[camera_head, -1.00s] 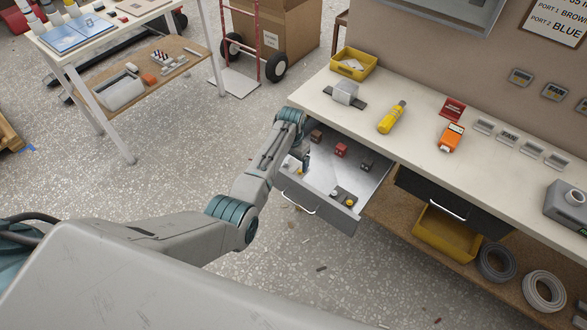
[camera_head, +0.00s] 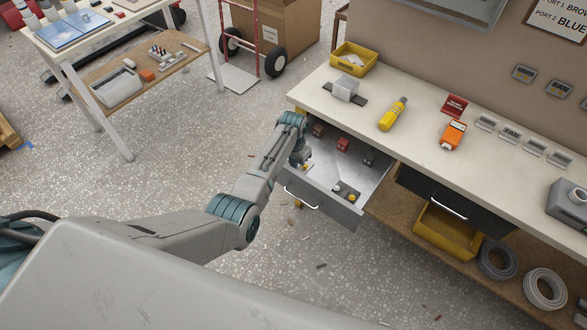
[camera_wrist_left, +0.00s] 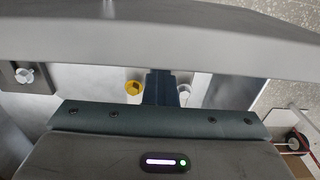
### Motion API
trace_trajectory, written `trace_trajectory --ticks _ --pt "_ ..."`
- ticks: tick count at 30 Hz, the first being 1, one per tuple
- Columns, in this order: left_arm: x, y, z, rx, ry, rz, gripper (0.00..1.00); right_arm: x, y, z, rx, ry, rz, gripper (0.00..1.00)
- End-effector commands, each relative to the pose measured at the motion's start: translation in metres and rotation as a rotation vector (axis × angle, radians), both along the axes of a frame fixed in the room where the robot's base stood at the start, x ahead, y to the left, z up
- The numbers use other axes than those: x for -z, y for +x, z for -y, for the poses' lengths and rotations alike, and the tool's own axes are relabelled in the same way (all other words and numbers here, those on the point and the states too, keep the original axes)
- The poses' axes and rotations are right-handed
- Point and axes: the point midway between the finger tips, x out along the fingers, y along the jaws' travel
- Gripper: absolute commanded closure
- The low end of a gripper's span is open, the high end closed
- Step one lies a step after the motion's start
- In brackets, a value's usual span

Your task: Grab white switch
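An open grey drawer (camera_head: 322,198) under the workbench holds several small switches. In the left wrist view, a small white switch (camera_wrist_left: 185,91) stands just right of my left gripper's fingers (camera_wrist_left: 160,88), and a yellow one (camera_wrist_left: 133,89) stands just left. Another white knob (camera_wrist_left: 24,75) sits on a dark plate at the far left of that view. In the head view, my left gripper (camera_head: 300,158) is over the drawer's left end and hides the white switch there; the yellow one (camera_head: 306,167) shows partly. The fingers look shut, with nothing visible between them.
Red (camera_head: 343,145) and dark (camera_head: 369,160) blocks lie deeper in the drawer. A dark plate (camera_head: 346,193) with knobs lies near its front right. The workbench top (camera_head: 415,150) lies above. A yellow bin (camera_head: 369,61) stands at its left end. Floor in front is open.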

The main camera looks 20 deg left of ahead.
Motion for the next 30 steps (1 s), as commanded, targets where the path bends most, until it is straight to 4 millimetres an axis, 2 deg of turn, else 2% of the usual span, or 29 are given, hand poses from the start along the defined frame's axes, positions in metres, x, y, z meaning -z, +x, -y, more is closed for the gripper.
trace_trajectory --ticks 1,11,16,23,30 --pt "0.018 -0.015 -0.004 -0.001 0.007 -0.033 1.0 0.002 0.002 0.001 0.0 -0.001 0.002 0.64" --pt "0.016 -0.014 -0.008 -0.002 0.013 -0.03 1.0 0.0 0.0 0.005 -0.001 -0.005 0.0 0.64" --pt "0.009 -0.013 -0.009 -0.002 0.016 -0.029 1.0 0.001 -0.001 0.004 -0.001 -0.005 -0.001 0.64" --pt "-0.02 -0.011 -0.008 -0.002 0.015 -0.023 1.0 0.003 0.0 0.004 -0.002 -0.004 0.0 0.64" --pt "-0.065 -0.01 -0.006 -0.001 0.012 -0.017 1.0 0.009 0.001 -0.002 0.001 0.002 0.001 0.64"
